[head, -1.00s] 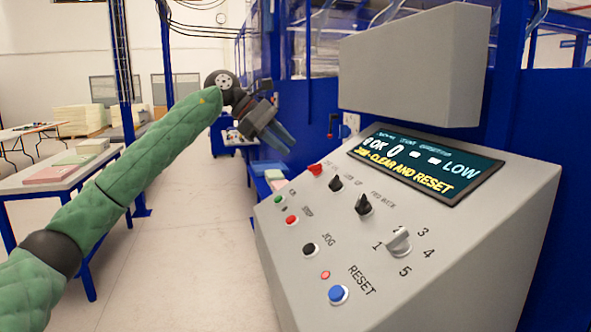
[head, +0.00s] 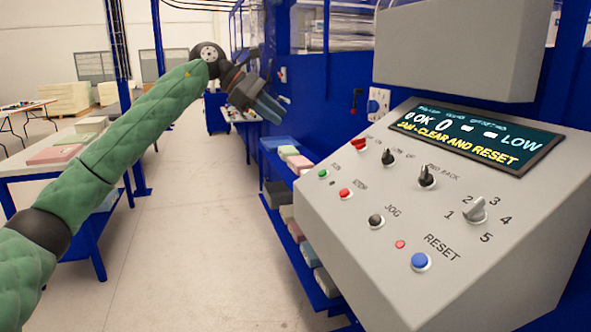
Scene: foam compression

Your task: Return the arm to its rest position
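My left arm, in a green quilted sleeve, reaches in from the left in the head view. My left gripper (head: 268,108) is raised in the air, left of the control console (head: 350,240) and apart from it. Its dark fingers point down and to the right, and nothing shows in them. The angle hides whether there is a gap between the fingers. My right gripper is out of view.
The console's display (head: 476,137) reads "JAM - CLEAR AND RESET". A blue reset button (head: 420,261) and several knobs sit below it. Foam blocks lie on a blue rack (head: 318,290) beside the console and on a table (head: 25,188) at left. The floor between is clear.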

